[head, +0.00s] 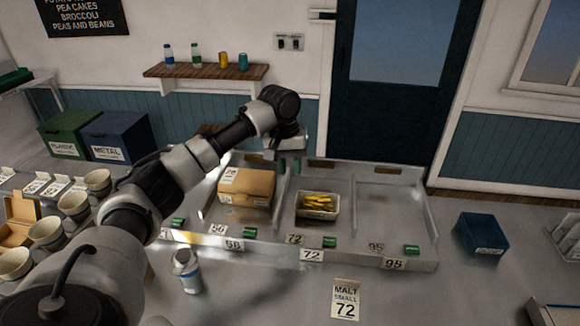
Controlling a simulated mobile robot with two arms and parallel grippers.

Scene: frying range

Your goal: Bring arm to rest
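My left arm (190,165) reaches in from the lower left across the counter. My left gripper (291,146) is at its far end, above the back edge of the metal range; its fingers are too small and turned away to tell open from shut. Nothing clear shows in it. My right gripper is not in view.
The metal range (400,215) has bays marked 56, 72 and 95. A brown box (246,187) and a tray with yellow food (317,204) sit in it.

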